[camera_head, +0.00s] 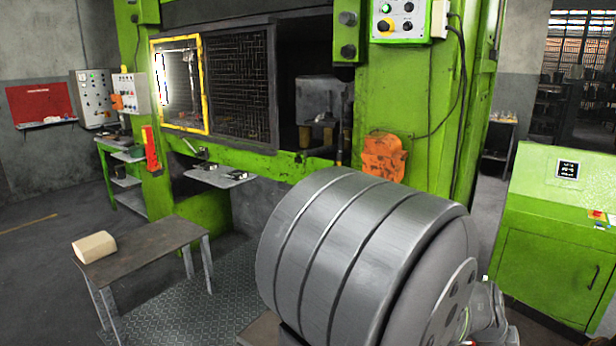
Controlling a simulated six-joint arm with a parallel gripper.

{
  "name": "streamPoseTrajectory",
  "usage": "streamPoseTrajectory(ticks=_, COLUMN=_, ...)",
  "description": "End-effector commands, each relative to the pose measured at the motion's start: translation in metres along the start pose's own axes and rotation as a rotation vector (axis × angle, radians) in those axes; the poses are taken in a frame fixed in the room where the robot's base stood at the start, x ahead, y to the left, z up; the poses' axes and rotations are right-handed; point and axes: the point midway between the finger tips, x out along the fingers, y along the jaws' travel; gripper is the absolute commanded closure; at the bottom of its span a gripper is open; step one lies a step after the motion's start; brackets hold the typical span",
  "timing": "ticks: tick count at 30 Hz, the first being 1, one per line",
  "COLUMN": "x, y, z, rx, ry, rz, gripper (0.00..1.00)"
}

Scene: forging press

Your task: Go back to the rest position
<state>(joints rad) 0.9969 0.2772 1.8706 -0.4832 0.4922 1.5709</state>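My gripper does not show in the camera_head view, so its opening and anything it might hold cannot be seen. My own grey arm parts fill the lower middle and right of the view, close to the camera, and hide the floor behind them. A beige block with a rounded top (94,246) lies on the left end of a small metal table (150,246), with no gripper at it.
The green press (408,95) stands behind, with a yellow-framed guard (207,85) and a dark opening. A narrow shelf (218,176) juts from its front. A green cabinet (550,245) stands at right. Floor at far left (35,255) is mostly clear.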

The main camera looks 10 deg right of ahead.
Motion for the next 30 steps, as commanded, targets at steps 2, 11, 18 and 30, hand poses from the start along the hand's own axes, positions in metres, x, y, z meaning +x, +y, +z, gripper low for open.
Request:
streamPoseTrajectory(ticks=2, x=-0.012, y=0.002, z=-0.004, rx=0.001, ry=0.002, rz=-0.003, gripper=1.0)
streamPoseTrajectory(ticks=11, x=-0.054, y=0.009, z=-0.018, rx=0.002, ry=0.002, rz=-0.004, gripper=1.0)
streamPoseTrajectory(ticks=18, x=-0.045, y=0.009, z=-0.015, rx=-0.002, ry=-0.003, rz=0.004, gripper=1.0)
streamPoseTrajectory(ticks=30, x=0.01, y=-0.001, z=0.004, rx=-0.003, ry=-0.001, rz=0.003, gripper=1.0)
